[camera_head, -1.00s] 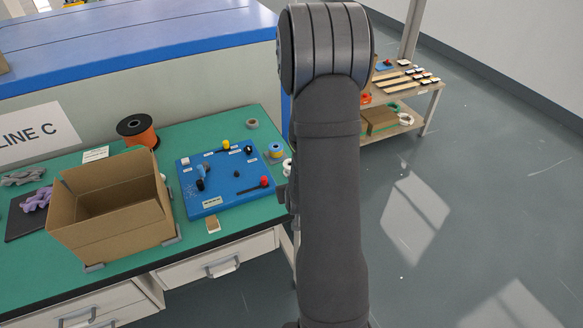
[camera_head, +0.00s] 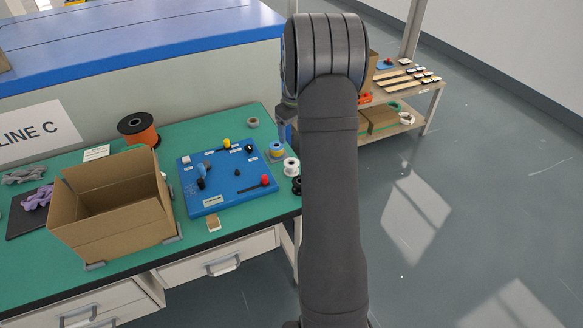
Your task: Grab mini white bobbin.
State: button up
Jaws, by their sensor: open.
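The mini white bobbin (camera_head: 291,166) stands on the green table (camera_head: 238,232) near its right edge, just right of the blue board. It is close to my arm, which passes in front of the table's right edge. My gripper (camera_head: 283,134) shows only in part, at the left side of my arm. It is open and appears above and behind the white bobbin, close to a blue-and-yellow spool (camera_head: 276,150) in the picture. Most of its fingers are hidden or too small to make out.
A black spool (camera_head: 297,186) sits just in front of the white bobbin. The blue board (camera_head: 222,190) with knobs lies to the left, beside an open cardboard box (camera_head: 112,218). An orange spool (camera_head: 140,133) and a grey tape roll (camera_head: 252,122) stand farther back.

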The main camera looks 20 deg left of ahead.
jog(key=shift+g, duration=0.3)
notch_tip(320, 180, down, 10)
jog(key=shift+f, duration=0.1)
jog(key=shift+s+a+f, duration=0.1)
jog(key=shift+a+f, duration=0.05)
jog(key=shift+f, duration=1.2)
jog(key=shift+a+f, duration=0.15)
jog(key=shift+f, duration=1.2)
jog(key=shift+c, duration=0.5)
jog(key=c, duration=1)
